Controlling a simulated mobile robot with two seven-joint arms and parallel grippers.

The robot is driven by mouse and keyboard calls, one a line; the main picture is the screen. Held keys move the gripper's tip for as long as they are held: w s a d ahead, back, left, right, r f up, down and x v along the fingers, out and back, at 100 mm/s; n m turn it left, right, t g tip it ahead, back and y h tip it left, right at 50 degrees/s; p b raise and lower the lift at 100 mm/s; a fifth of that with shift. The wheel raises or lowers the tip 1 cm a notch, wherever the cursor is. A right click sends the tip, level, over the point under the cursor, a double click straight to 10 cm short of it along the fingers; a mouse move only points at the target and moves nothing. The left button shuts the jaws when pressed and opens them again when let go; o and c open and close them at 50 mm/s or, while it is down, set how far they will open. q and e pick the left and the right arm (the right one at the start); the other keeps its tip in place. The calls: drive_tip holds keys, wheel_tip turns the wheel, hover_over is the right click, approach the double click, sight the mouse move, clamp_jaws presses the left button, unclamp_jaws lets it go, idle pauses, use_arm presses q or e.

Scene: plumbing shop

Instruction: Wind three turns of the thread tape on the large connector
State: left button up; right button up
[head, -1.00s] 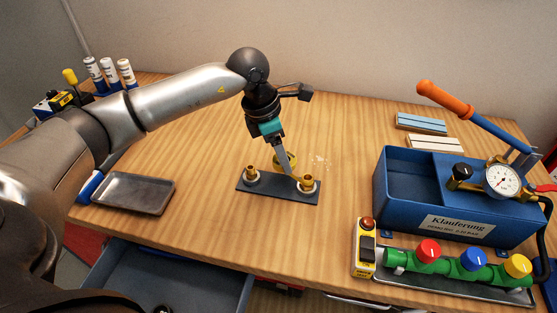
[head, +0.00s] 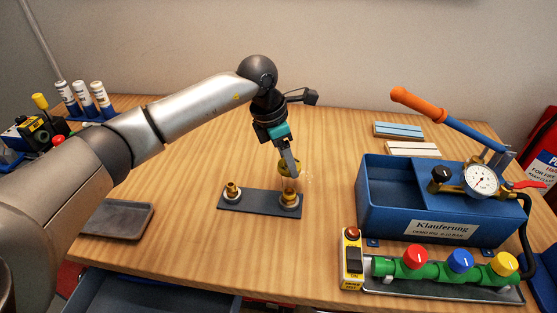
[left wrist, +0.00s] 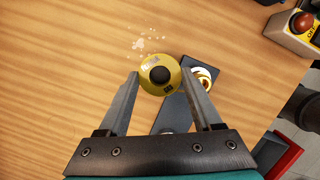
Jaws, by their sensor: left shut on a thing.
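My left gripper (head: 291,172) is shut on the yellow roll of thread tape (head: 284,166), held just behind and above the right-hand connector. In the left wrist view the roll (left wrist: 159,75) sits between the fingertips, its dark centre facing the camera. Two brass connectors stand upright on a dark grey plate (head: 259,204). The right one (head: 289,198) looks the larger and has a pale ring around it; the left one (head: 232,189) is smaller. In the left wrist view the larger connector (left wrist: 203,77) is just right of the roll, partly hidden by a finger. My right gripper is out of view.
A blue test pump (head: 420,222) with a gauge and orange handle stands to the right, behind a green valve manifold (head: 435,268). A grey tray (head: 118,219) lies at left. Small pale specks lie behind the plate.

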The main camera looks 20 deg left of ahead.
use_arm(q)
drive_tip(key=shift+w+d, duration=0.15)
drive_tip(key=shift+d, duration=0.7)
drive_tip(key=shift+w+d, duration=0.1)
drive_tip(key=shift+d, duration=0.7)
drive_tip(key=shift+s+d+p, duration=0.2)
drive_tip(key=shift+s+d, duration=0.15)
drive_tip(key=shift+d, duration=0.4)
drive_tip(key=shift+s+d+p, duration=0.2)
drive_tip(key=shift+s+d, duration=0.1)
drive_tip(key=shift+d, duration=0.45)
drive_tip(key=shift+s+d+p, duration=0.25)
drive_tip(key=shift+s+d, duration=0.25)
drive_tip(key=shift+s, duration=0.2)
drive_tip(key=shift+s+d+p, duration=0.2)
drive_tip(key=shift+s+d, duration=0.25)
drive_tip(key=shift+s, duration=0.25)
drive_tip(key=shift+s+d, duration=0.1)
drive_tip(key=shift+s, duration=0.95)
drive_tip(key=shift+s+p, duration=0.35)
drive_tip(key=shift+s, duration=0.2)
drive_tip(key=shift+s+a, duration=0.3)
drive_tip(key=shift+s, duration=0.4)
drive_tip(key=shift+s+a, duration=0.25)
drive_tip(key=shift+s, duration=0.45)
drive_tip(key=shift+r, duration=0.15)
